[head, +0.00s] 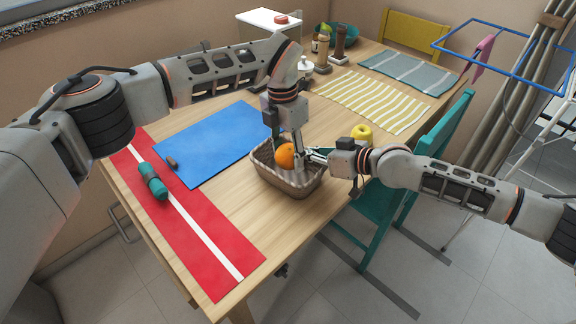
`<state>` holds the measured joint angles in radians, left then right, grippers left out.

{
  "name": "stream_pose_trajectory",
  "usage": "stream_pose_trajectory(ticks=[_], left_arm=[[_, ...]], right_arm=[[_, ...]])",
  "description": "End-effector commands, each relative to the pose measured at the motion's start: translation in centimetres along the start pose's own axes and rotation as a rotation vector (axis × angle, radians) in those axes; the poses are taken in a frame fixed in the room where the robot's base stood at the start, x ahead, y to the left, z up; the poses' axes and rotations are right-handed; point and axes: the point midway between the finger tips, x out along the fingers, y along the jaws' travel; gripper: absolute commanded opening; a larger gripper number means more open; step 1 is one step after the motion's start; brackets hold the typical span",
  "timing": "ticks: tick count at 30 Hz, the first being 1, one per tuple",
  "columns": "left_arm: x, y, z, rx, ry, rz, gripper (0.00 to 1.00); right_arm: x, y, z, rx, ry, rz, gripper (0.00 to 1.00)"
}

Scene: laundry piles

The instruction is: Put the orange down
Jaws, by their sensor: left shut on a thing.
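The orange (285,156) is inside the brown basket (290,187), or right at its opening, on the wooden table. My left gripper (286,143) points down over the basket and is shut on the orange, its fingers partly hiding it. My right gripper (316,156) comes in from the right at the basket's far right rim. Its fingertips are small and overlap the rim and the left gripper's fingers, so I cannot tell whether it is open or shut, or touches the basket.
A blue mat (212,146) lies left of the basket. A red runner (198,232) bears a teal roll (153,183). A yellow apple-like thing (362,133) stands behind my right gripper. Bottles (323,50) stand at the back. A teal chair (378,212) is at the right edge.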

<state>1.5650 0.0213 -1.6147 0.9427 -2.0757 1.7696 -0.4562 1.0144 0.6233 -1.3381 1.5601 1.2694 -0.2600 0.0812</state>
Motion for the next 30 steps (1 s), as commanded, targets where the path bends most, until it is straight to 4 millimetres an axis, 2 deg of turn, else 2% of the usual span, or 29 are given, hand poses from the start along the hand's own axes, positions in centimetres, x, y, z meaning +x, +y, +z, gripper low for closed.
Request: stream_pose_trajectory(ticks=[10, 22, 23, 24, 30], left_arm=[[3.7, 0.3, 0.0, 0.000, 0.000, -0.002, 0.21], [4.1, 0.4, 0.0, 0.001, -0.001, 0.000, 0.21], [4.1, 0.4, 0.0, 0.001, -0.001, 0.000, 0.53], [4.1, 0.4, 0.0, 0.001, -0.001, 0.000, 0.62], [4.1, 0.4, 0.0, 0.001, -0.001, 0.000, 0.62]], right_arm=[[0.0, 0.0, 0.0, 0.000, 0.000, 0.000, 0.00], [0.0, 0.0, 0.0, 0.000, 0.000, 0.000, 0.00], [0.0, 0.0, 0.0, 0.000, 0.000, 0.000, 0.00], [0.0, 0.0, 0.0, 0.000, 0.000, 0.000, 0.00], [0.0, 0.0, 0.0, 0.000, 0.000, 0.000, 0.00]])
